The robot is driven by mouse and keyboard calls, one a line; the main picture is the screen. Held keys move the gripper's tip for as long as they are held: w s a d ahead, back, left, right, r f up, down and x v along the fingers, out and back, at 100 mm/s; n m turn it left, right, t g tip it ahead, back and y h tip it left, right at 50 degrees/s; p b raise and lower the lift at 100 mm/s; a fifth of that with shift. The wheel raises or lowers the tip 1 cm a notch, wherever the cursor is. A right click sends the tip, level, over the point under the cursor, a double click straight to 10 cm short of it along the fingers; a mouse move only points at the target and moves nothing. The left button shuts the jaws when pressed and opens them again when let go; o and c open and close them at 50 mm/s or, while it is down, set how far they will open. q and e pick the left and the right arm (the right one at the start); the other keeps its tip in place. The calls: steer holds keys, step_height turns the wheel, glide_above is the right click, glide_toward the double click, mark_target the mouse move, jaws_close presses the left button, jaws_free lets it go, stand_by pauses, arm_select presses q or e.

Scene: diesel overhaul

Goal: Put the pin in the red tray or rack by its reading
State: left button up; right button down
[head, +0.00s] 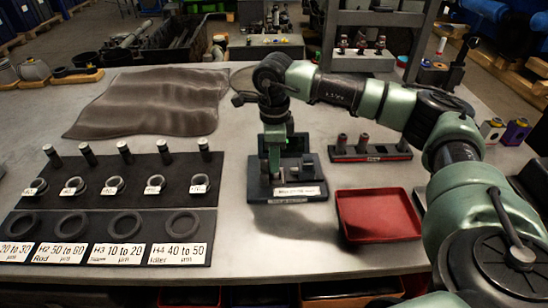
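The red tray (378,215) lies empty on the bench, right of centre. The black rack (370,154) behind it holds a few short dark pins (342,143) and has a small red mark on its front. A dark gauge stand (287,180) with a white label stands left of the tray. My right gripper (272,128) points down over the gauge stand, at its upright. Its fingertips blend into the stand, so I cannot tell its opening or whether a pin is in it. No reading is legible. My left gripper is out of view.
A dark mat (110,222) at left carries several upright pins (125,152), tagged small rings, larger rings and range cards such as "H2 50 to 60". A grey cloth (150,100) lies behind it. Bare bench lies between mat and gauge stand.

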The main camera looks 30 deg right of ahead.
steer(key=shift+r+p, duration=1.75)
steer(key=shift+r, duration=1)
